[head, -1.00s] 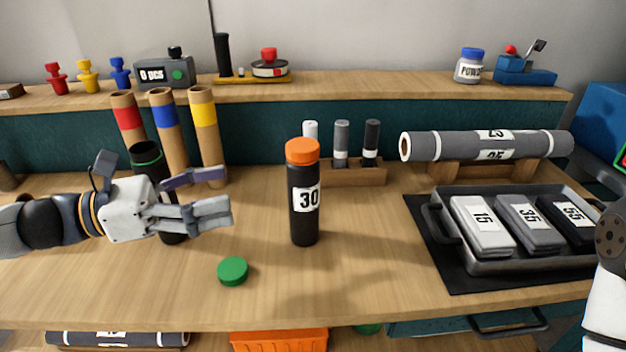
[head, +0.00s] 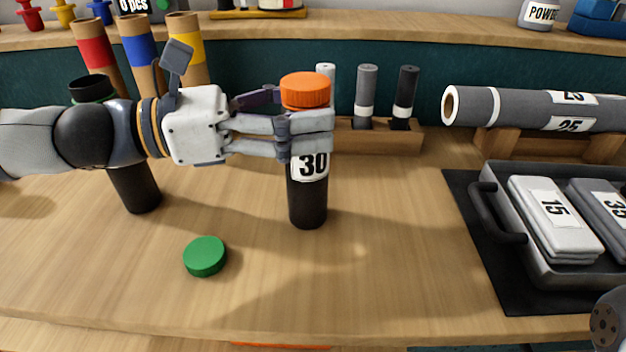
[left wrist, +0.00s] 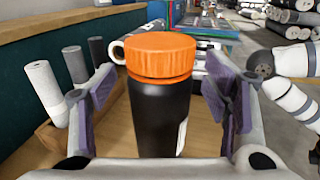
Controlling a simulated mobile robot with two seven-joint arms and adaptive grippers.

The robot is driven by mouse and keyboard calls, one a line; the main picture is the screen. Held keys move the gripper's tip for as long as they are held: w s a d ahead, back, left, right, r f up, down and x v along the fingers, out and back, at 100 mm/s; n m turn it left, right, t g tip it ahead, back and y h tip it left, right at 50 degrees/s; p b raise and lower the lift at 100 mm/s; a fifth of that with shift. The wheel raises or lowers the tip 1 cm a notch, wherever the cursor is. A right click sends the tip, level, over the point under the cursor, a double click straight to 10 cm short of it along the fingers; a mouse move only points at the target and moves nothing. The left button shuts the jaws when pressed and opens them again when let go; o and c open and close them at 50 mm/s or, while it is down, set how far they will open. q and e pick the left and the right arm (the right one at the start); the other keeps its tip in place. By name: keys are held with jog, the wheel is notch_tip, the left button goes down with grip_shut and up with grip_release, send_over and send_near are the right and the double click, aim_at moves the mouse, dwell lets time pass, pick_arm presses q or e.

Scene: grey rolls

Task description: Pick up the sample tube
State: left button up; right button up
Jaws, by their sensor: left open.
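The sample tube is a black cylinder with an orange screw cap and a white "30" label (head: 308,208). It stands upright on the bench. My left gripper (head: 305,135) is open at the tube's upper body, just below the cap, and its fingers partly cover the tube in the head view. In the left wrist view the tube (left wrist: 158,112) stands between the two purple finger pads, with gaps visible on both sides. My right gripper is not in view; only part of my right arm shows.
An open black tube (head: 135,190) stands behind my left arm, and a green cap (head: 205,257) lies in front. A wooden rack (head: 380,138) with small cylinders is behind the tube. A tray (head: 507,238) with numbered packs sits right. The front middle bench is clear.

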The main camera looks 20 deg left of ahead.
pick_arm(q)
jog(key=shift+w+d+r, duration=0.15)
jog(key=shift+d+r, duration=0.05)
jog(key=shift+d, duration=0.1)
grip_shut()
